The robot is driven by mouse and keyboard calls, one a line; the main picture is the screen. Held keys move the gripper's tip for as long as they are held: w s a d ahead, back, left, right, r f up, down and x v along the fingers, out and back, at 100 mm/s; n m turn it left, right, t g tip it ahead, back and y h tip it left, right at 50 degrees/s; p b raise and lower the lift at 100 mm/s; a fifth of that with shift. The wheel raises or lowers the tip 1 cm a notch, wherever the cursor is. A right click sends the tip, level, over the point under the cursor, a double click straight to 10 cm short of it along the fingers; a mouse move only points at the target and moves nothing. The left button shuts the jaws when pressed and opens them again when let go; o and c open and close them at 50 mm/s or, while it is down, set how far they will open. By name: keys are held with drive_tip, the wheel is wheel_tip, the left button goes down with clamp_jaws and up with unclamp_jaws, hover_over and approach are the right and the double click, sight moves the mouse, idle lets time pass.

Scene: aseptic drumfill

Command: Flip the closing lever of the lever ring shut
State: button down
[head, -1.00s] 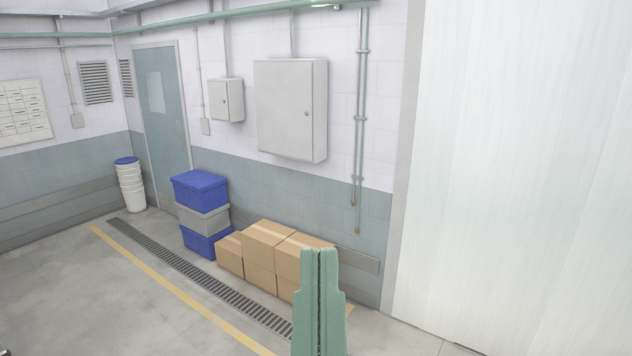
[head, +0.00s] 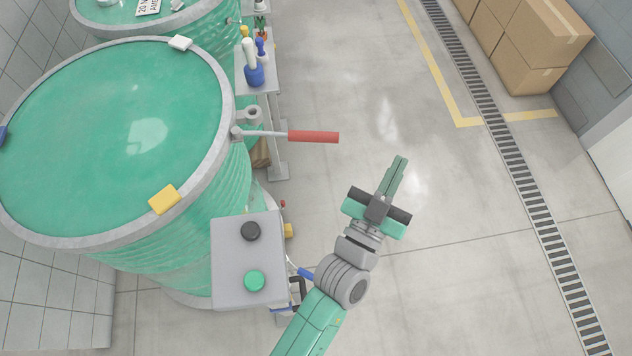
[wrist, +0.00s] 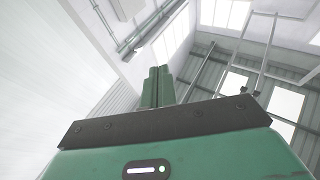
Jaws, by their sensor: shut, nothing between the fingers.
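The lever ring (head: 222,75) is a grey band around the top rim of a large green drum (head: 110,130) at the left of the head view. Its closing lever has a red grip (head: 313,137) and sticks out to the right from the ring, away from the drum wall. My gripper (head: 402,160) is to the right of the red grip and slightly lower in the picture, apart from it. Its green fingers are shut with nothing between them. The wrist view also shows the shut fingers (wrist: 158,82), pointing towards the walls and ceiling.
A grey box with a black and a green button (head: 248,285) stands beside the drum, left of my arm. A small stand with bottles (head: 257,75) is beyond the lever. A second green drum (head: 200,30) is behind. Open floor lies right, with boxes (head: 525,40) at upper right.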

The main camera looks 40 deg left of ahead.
sight(288, 136)
drive_tip(key=s+a+f+n+g+y+b, duration=0.1)
drive_tip(key=s+a+f+n+g+y, duration=0.25)
drive_tip(key=s+f, duration=0.4)
drive_tip(key=s+a+f+n+g+y, duration=0.2)
drive_tip(key=s+a+f+y, duration=0.35)
drive_tip(key=f, duration=0.25)
drive_tip(key=b+x, duration=0.2)
drive_tip(key=x, duration=1.1)
drive_tip(key=shift+w+d+r+t, duration=0.2)
drive_tip(key=shift+w+t, duration=0.15)
drive_tip(key=shift+w, duration=0.1)
